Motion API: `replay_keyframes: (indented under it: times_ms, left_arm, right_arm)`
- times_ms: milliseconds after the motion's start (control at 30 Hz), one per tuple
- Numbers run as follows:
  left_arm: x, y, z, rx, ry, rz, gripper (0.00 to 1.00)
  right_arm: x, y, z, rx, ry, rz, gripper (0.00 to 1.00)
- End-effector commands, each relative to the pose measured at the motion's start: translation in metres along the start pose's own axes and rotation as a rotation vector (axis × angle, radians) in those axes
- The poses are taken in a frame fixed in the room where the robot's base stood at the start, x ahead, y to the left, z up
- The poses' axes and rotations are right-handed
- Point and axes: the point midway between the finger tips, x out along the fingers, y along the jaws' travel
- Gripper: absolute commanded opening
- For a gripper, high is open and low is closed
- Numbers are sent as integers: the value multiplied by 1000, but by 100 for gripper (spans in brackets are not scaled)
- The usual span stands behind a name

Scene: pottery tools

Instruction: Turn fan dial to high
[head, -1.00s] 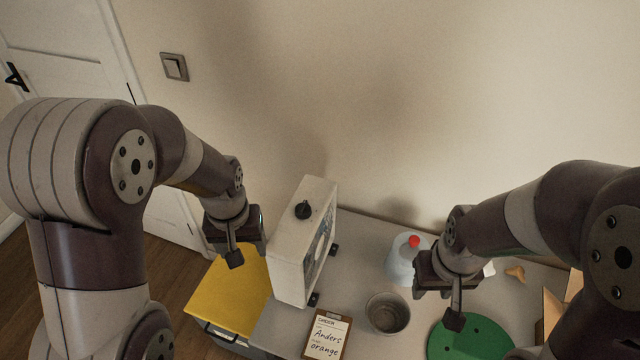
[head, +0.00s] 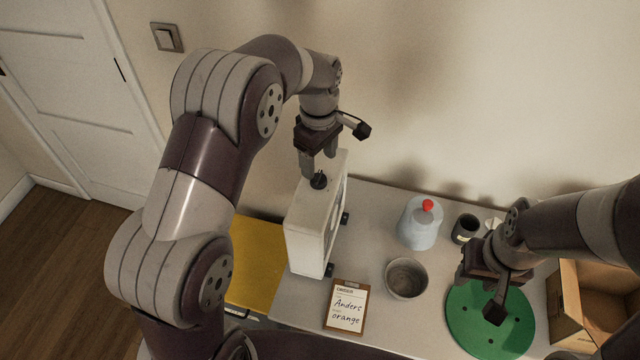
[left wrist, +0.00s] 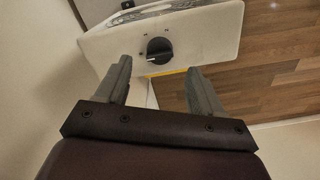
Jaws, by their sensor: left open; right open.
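The white box fan (head: 313,225) stands upright on the table, with a black dial (head: 319,181) on its top face. In the left wrist view the dial (left wrist: 159,50) is a round black knob with a light pointer line toward the left and small marks beside it. My left gripper (head: 319,168) is open just above and behind the dial in the head view. In the left wrist view its two fingers (left wrist: 158,80) are apart, with the dial ahead between their tips and not gripped. My right gripper (head: 482,285) is above the green disc, its fingers mostly hidden.
A clipboard (head: 347,306) lies right of the fan. A metal bowl (head: 406,278), a bottle with red cap (head: 419,224), a dark cup (head: 465,229), a green disc (head: 490,325) and a cardboard box (head: 605,305) stand farther right. A yellow-topped box (head: 253,262) is left of the fan.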

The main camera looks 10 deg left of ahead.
Motion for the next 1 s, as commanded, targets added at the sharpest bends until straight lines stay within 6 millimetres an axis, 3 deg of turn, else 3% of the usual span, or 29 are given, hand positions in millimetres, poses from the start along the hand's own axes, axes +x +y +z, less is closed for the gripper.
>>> replay_keyframes:
  times_ms: [33, 100, 300, 667, 833, 1000]
  left_arm:
    - [15, 0, 0, 0, 0, -1, 67]
    - [23, 0, 0, 1, -1, -3, 67]
    - [48, 0, 0, 1, 0, 0, 67]
    - [55, 0, 0, 2, 1, 2, 67]
    - [55, 0, 0, 2, 1, 2, 12]
    - [54, 0, 0, 5, 0, 2, 11]
  right_arm:
    - [7, 0, 1, 0, -1, 0, 43]
    - [-6, 0, -1, 0, 1, 0, 43]
    - [-11, 0, -2, 0, 1, 0, 43]
    - [-11, 0, -1, 0, 1, 0, 43]
    - [-11, 0, -1, 0, 1, 0, 43]
    - [-11, 0, -1, 0, 1, 0, 43]
